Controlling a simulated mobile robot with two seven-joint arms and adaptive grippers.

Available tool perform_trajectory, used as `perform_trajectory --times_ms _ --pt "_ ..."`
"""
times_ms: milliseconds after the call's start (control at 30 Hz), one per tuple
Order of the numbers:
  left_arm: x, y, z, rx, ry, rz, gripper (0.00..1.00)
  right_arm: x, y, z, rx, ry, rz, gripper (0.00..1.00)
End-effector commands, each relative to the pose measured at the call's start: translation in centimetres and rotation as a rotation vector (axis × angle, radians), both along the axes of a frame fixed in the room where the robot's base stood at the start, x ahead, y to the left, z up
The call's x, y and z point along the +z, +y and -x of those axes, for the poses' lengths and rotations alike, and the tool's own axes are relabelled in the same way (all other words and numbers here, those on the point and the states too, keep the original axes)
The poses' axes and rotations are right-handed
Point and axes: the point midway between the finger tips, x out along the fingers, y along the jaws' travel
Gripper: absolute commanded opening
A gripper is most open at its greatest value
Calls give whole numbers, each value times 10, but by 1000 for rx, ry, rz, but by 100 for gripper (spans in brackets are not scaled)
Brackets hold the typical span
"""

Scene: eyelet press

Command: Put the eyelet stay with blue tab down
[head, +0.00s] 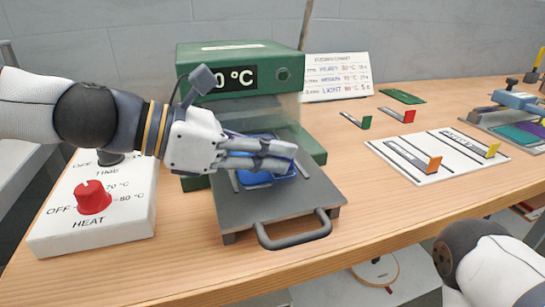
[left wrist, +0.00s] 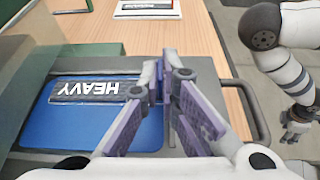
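The eyelet stay (left wrist: 95,90) is a dark strip lettered HEAVY, upside down in the left wrist view. It lies over or just above a blue sheet (left wrist: 100,132) on the press's grey pull-out tray (head: 240,215). Its tab end is at my left fingertips, mostly hidden between them. My left gripper (head: 288,157) reaches over the tray, and in the left wrist view its fingertips (left wrist: 160,80) are closed together on the tab. Whether the strip touches the sheet I cannot tell. My right gripper (left wrist: 296,132) shows small and far off, clear of the table.
The green press (head: 240,65) reads 0 °C and stands behind the tray. A heat and time control box (head: 100,215) is at left. Stays with green (head: 366,122), red (head: 409,115), orange (head: 434,164) and yellow (head: 492,150) tabs lie right. Bare table lies between.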

Motion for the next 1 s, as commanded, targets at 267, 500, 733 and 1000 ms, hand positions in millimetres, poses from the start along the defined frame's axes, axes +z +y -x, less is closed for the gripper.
perform_trajectory --times_ms 267,500,733,1000 --pt "-2 0 0 1 -4 0 0 0 0 0 0 1 0 43" --pt "-4 0 0 0 -5 0 25 -1 0 0 1 2 0 43" --pt "-3 -1 0 0 -5 0 25 -1 0 0 0 1 0 43" --pt "24 35 12 3 -17 1 25 15 0 -14 0 -45 0 43"
